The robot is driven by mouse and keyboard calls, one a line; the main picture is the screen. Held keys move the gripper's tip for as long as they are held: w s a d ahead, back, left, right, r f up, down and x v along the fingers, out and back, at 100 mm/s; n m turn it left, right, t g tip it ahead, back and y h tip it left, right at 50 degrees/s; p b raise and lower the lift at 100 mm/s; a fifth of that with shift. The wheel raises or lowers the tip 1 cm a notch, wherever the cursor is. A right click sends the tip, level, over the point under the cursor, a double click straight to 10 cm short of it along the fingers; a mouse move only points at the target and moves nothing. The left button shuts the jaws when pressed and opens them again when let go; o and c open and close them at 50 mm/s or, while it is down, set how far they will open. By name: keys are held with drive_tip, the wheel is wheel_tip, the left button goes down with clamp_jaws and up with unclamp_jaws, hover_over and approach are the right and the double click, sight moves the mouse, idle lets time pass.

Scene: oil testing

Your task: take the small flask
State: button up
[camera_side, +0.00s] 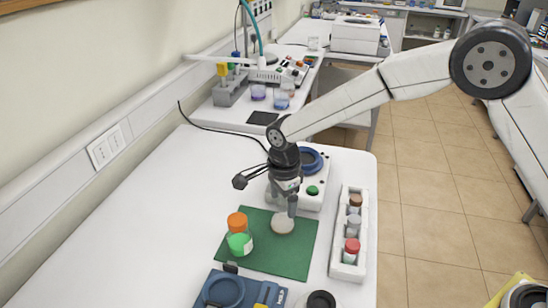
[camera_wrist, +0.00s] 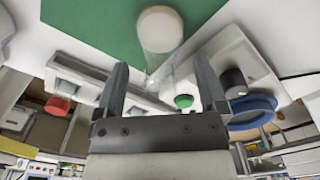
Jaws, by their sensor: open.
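The small flask (camera_side: 283,223) appears as a pale round shape on the green mat (camera_side: 285,258), just below my gripper (camera_side: 282,203) in the side view. In the wrist view the flask (camera_wrist: 160,30) shows a cream round end and a clear glass body. It lies beyond and roughly between the fingertips of my gripper (camera_wrist: 160,75). The jaws are open, with nothing held between them. In the side view, the fingers partly cover the flask, and contact cannot be judged.
Bottles with an orange cap (camera_side: 237,221) and a green cap (camera_side: 239,242) stand left of the flask. A white rack (camera_side: 341,270) of capped vials is to the right. A white device with a blue ring (camera_side: 312,162) stands behind. The table's left side is clear.

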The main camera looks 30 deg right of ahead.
drive_tip(key=shift+f, duration=0.4)
clamp_jaws()
